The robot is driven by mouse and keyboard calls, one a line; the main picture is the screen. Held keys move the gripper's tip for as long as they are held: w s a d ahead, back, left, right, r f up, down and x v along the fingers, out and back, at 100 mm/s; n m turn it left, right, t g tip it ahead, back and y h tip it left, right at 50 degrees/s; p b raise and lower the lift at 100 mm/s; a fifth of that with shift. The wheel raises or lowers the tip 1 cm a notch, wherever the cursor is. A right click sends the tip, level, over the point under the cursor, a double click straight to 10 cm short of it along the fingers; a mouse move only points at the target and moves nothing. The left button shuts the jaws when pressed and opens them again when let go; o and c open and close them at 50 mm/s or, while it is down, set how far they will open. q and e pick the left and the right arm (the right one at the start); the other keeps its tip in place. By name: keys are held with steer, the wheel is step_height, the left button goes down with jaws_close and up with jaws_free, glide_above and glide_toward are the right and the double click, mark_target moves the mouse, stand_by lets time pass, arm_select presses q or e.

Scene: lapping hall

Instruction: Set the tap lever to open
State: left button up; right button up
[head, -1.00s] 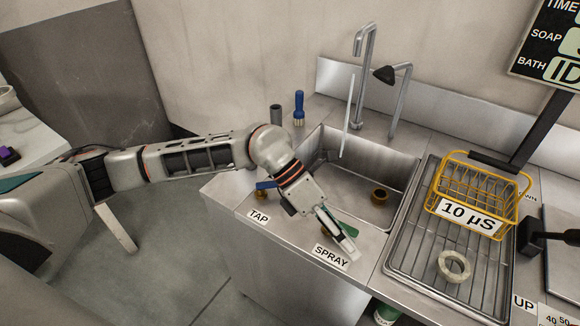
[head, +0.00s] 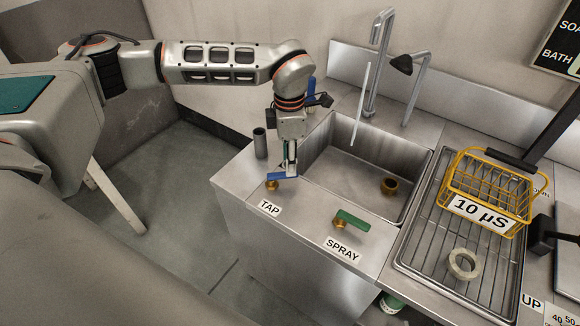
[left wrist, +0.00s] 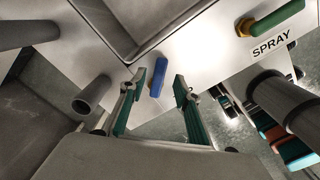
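The blue tap lever (head: 282,176) sits on a brass valve (head: 272,185) on the steel counter, behind the TAP label (head: 270,208). My left gripper (head: 289,168) points down over it. In the left wrist view its two fingers (left wrist: 161,84) are apart, with the blue lever (left wrist: 157,76) showing between their tips. I cannot tell whether either finger touches it. The tall tap spout (head: 381,60) stands behind the sink (head: 335,180). A thin pale vertical streak, rod or water, hangs below the spout. My right gripper is not in view.
The green spray lever (head: 352,218) is to the right, by its SPRAY label (head: 343,249). A grey cylinder (head: 260,143) stands left of my gripper. A brass fitting (head: 389,187) lies in the sink. A yellow basket (head: 487,190) and a pale ring (head: 463,264) are on the drainer rack.

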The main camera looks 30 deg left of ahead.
mark_target(283, 175)
arm_select(q)
step_height(283, 175, down, 2)
steer(key=shift+f, duration=0.75)
jaws_close()
